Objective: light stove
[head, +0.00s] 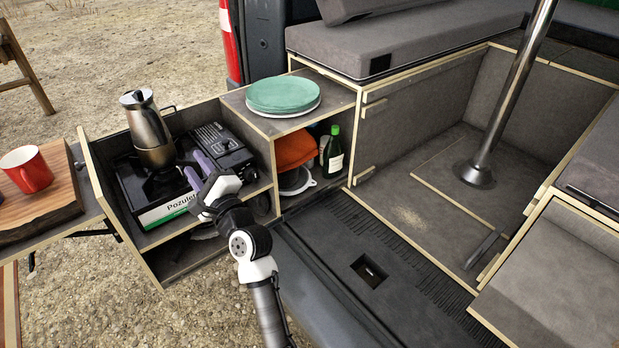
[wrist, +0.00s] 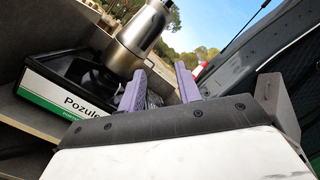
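The camping stove (head: 165,200) is a black unit with a white and green "Pozule" label, set in the pulled-out wooden drawer. A silver moka pot (head: 149,130) stands upright on its left part. In the wrist view the stove (wrist: 65,100) is at the left with the pot (wrist: 140,42) above it. My gripper (head: 196,168) is at the stove's front, right of the pot. Its two purple fingers (wrist: 160,80) are apart with nothing seen between them. Whether a finger touches the stove, I cannot tell.
The drawer's wooden side walls (head: 103,203) rise around the stove. A red mug (head: 27,169) sits on a wooden board at the left. Teal plates (head: 283,94) are stacked on the cabinet, with a green bottle (head: 333,152) on the shelf below.

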